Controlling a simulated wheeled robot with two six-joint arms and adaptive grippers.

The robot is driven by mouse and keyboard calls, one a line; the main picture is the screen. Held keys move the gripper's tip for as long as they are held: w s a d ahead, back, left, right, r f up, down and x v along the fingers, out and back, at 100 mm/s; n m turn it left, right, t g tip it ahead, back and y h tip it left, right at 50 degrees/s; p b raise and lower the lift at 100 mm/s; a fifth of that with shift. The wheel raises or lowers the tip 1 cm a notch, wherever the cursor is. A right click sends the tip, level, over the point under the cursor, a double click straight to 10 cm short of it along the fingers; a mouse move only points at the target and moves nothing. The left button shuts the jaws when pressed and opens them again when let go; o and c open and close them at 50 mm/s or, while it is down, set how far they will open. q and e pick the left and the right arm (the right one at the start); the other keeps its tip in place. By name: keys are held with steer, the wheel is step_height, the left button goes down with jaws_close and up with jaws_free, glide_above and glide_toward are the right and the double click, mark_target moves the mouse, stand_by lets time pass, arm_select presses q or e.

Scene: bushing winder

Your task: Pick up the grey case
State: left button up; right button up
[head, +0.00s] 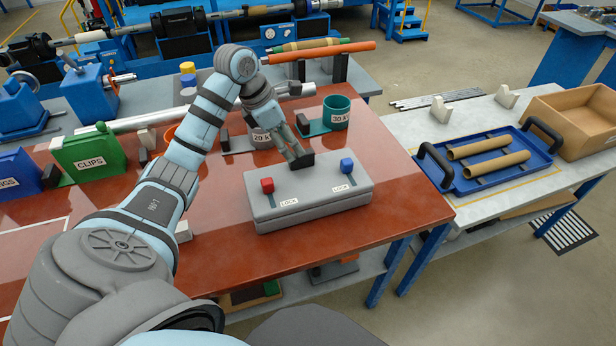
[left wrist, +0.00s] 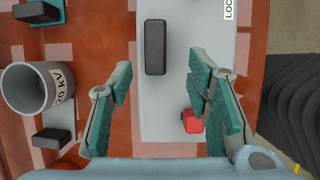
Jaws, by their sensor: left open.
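The grey case (head: 312,203) lies flat on the red-brown table, with a red knob (head: 267,185), a blue knob (head: 347,165) and LOCK labels on top. In the left wrist view, the case (left wrist: 185,115) shows a dark handle block (left wrist: 155,47) near its left edge. My left gripper (head: 296,150) is open and empty at the case's back edge. In the left wrist view, its fingertips (left wrist: 158,75) are wide apart, and the handle appears ahead of the gap between them. Contact cannot be made out. My right gripper is not in view.
A grey 20 kV cup (left wrist: 28,88) and a green 30 kV cup (head: 337,110) stand behind the case. A green CLIPS bin (head: 90,153) is at left. A blue tray (head: 485,160) with brown tubes lies on the right table. The table right of the case is clear.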

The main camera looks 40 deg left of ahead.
mark_target(307, 182)
arm_select(q)
steer(key=x, duration=0.3)
steer(key=w+x, duration=0.1)
steer(key=x, duration=0.2)
steer(key=shift+w+a, duration=0.1)
steer(key=shift+f, duration=0.2)
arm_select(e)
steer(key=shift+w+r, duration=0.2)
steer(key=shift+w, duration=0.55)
arm_select(q)
jaws_close()
